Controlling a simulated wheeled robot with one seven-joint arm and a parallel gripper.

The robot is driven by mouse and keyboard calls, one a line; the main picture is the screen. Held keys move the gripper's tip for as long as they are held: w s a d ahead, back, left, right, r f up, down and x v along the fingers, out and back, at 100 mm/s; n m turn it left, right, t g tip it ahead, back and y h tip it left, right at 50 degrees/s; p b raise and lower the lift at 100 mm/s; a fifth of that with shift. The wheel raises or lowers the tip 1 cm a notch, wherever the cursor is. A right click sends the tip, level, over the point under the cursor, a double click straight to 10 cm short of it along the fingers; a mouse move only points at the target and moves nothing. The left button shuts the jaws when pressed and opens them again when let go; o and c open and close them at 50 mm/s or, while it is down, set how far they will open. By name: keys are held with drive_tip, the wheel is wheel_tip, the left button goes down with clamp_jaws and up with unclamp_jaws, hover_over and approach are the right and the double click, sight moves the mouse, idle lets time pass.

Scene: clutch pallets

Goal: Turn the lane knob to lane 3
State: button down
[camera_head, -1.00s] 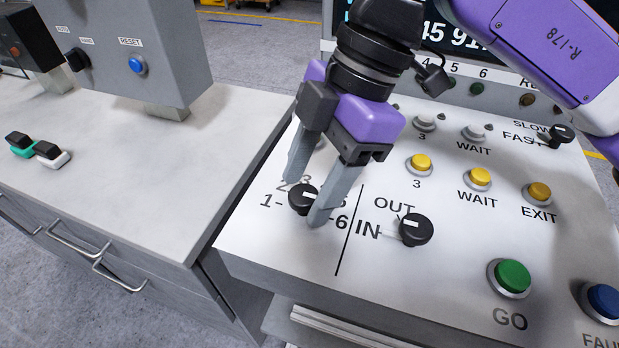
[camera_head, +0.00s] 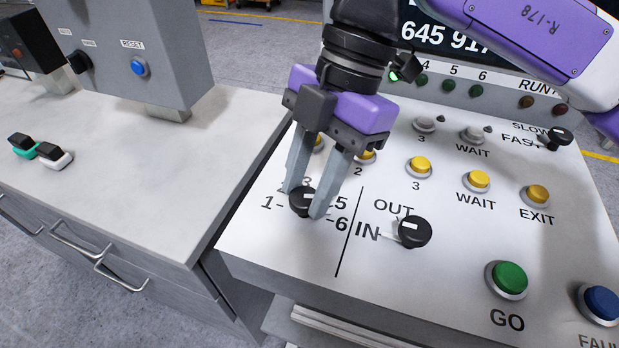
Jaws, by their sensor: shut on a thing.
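The lane knob (camera_head: 301,202) is a black round knob on the white sloped panel. The numbers 1, 5 and 6 show around it, and part of the 3 shows above it. My gripper (camera_head: 303,204) reaches down from above with its two grey fingers on either side of the knob, shut on it. The fingers hide part of the knob's top, its pointer and some of the numbers, so I cannot tell which lane it points to.
To the right stand the black IN/OUT knob (camera_head: 414,232), the green GO button (camera_head: 508,279) and a blue button (camera_head: 601,303). Yellow buttons (camera_head: 419,167) sit behind. A grey counter (camera_head: 130,170) lies left, with a grey box (camera_head: 145,50) at its back.

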drive_tip(key=n, duration=0.2)
drive_tip(key=n+g+h+p, duration=0.1)
drive_tip(key=n, duration=0.1)
drive_tip(key=shift+w+a+r+n, duration=0.15)
drive_tip(key=shift+n, duration=0.15)
drive_tip(key=n+h+p, duration=0.1)
drive_tip(key=n+h, duration=0.1)
drive_tip(key=n, duration=0.2)
drive_tip(key=shift+a+n+p, duration=0.15)
drive_tip(key=shift+n+p, duration=0.15)
drive_tip(key=shift+p, duration=0.05)
drive_tip(key=n+h, duration=0.1)
drive_tip(key=n, duration=0.1)
drive_tip(key=n+p, duration=0.1)
drive_tip(key=n, duration=0.1)
drive_tip(key=shift+a+n+h, duration=0.15)
drive_tip(key=shift+n+h, duration=0.15)
drive_tip(key=shift+h, duration=0.1)
drive_tip(key=shift+a+n+t+h, duration=0.1)
drive_tip(key=shift+n+t+h, duration=0.45)
drive_tip(key=shift+n, duration=1.55)
drive_tip(key=c, duration=1)
unclamp_jaws()
drive_tip(key=v, duration=0.7)
drive_tip(key=shift+a+r, duration=0.2)
drive_tip(key=shift+a, duration=0.05)
drive_tip(key=shift+w, duration=0.1)
